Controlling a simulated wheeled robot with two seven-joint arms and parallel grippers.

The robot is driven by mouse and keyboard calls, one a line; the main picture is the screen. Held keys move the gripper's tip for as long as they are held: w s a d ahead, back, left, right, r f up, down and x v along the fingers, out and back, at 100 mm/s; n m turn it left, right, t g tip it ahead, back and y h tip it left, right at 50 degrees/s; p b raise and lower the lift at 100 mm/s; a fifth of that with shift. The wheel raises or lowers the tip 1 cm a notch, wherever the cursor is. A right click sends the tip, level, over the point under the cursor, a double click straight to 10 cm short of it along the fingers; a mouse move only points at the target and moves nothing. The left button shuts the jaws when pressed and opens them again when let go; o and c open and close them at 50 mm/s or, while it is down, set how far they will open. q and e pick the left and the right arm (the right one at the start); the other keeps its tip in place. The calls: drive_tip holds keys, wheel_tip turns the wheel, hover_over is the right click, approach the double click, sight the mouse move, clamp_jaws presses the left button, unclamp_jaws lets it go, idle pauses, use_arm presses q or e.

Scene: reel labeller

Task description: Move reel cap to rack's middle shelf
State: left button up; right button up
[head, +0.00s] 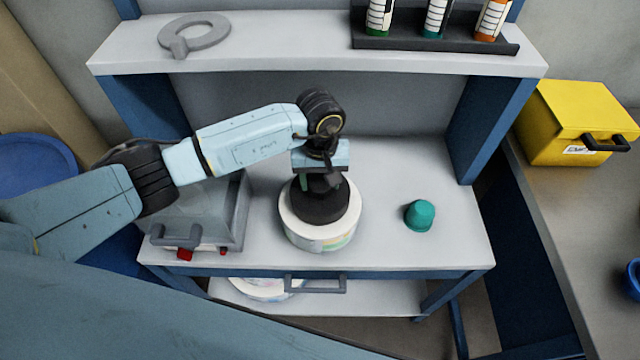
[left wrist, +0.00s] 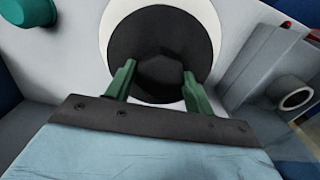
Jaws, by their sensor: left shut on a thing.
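The reel cap (head: 320,207), a black disc with a raised knob, sits on top of a white reel (head: 318,235). The reel stands on the rack's middle shelf (head: 390,170). My left gripper (head: 318,183) reaches down from above and is shut on the cap's knob. In the left wrist view, the green fingers (left wrist: 157,82) are on either side of the black cap (left wrist: 158,42), with the white reel (left wrist: 112,30) around it. Whether the cap touches the reel cannot be told. My right gripper is not in view.
A teal cone-like piece (head: 420,215) stands right of the reel. A grey machine (head: 215,215) stands left. The upper shelf (head: 290,55) holds a grey ring-shaped tool (head: 195,35) and a black bottle tray (head: 440,42). A yellow box (head: 570,120) is at right.

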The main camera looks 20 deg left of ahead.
use_arm(q)
wheel_tip(320, 180, up, 10)
wheel_tip(320, 180, up, 6)
drive_tip(key=p, duration=0.3)
hover_over(320, 182)
drive_tip(key=shift+r, duration=0.2)
idle(0.5)
